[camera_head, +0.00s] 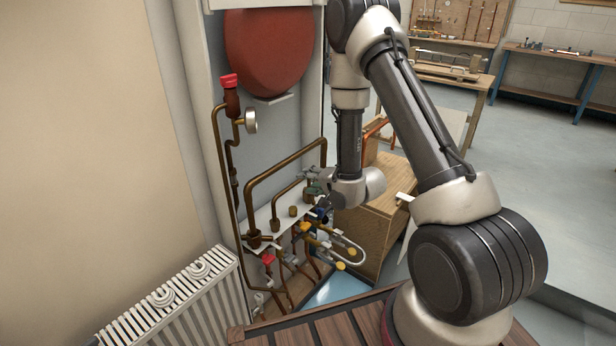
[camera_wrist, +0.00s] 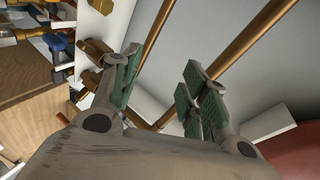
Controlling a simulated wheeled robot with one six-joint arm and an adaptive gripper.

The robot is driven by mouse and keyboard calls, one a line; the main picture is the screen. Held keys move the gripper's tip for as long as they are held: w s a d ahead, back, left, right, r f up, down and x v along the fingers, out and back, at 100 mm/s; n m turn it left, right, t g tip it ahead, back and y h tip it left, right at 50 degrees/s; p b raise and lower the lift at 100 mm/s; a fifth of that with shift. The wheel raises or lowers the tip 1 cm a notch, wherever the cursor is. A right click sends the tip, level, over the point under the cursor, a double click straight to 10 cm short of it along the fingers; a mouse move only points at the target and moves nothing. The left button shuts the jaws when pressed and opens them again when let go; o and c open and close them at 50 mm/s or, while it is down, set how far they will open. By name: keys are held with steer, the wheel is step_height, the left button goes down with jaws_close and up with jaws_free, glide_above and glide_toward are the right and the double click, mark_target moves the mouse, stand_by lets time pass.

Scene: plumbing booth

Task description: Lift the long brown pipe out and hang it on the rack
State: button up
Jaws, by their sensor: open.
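A long brown pipe (camera_head: 285,164) with bends stands in the boiler niche. It rises from a fitting on the white manifold shelf (camera_head: 262,214) and runs up to the right. My gripper (camera_head: 316,187) is beside the right part of the shelf, near the valves, its fingers small and partly hidden there. In the wrist view my gripper (camera_wrist: 160,78) is open, its green pads apart. One copper-brown pipe (camera_wrist: 250,35) passes behind the right finger and another (camera_wrist: 158,28) runs up beyond the gap. I cannot tell if either is touched. I cannot identify the rack surely.
A red tank (camera_head: 268,50) hangs above the pipes. Yellow-handled valves and hoses (camera_head: 330,243) are below my gripper. A wooden cabinet (camera_head: 375,225) stands close on the right. A white radiator (camera_head: 180,300) is at front left. Open floor (camera_head: 545,165) lies right.

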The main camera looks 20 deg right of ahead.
steer(key=m+t+y, duration=0.1)
steer(key=m+t, duration=0.1)
glide_toward(295, 159)
steer(key=w+a+f, duration=0.2)
steer(key=w, duration=0.1)
steer(key=shift+m, duration=0.4)
steer(key=x, duration=0.2)
steer(key=r+x, duration=0.1)
steer(key=x, duration=0.4)
steer(key=shift+w+d+r, duration=0.1)
steer(key=shift+w+d, duration=0.05)
steer(key=shift+w, duration=0.25)
steer(key=shift+c, duration=0.2)
jaws_close()
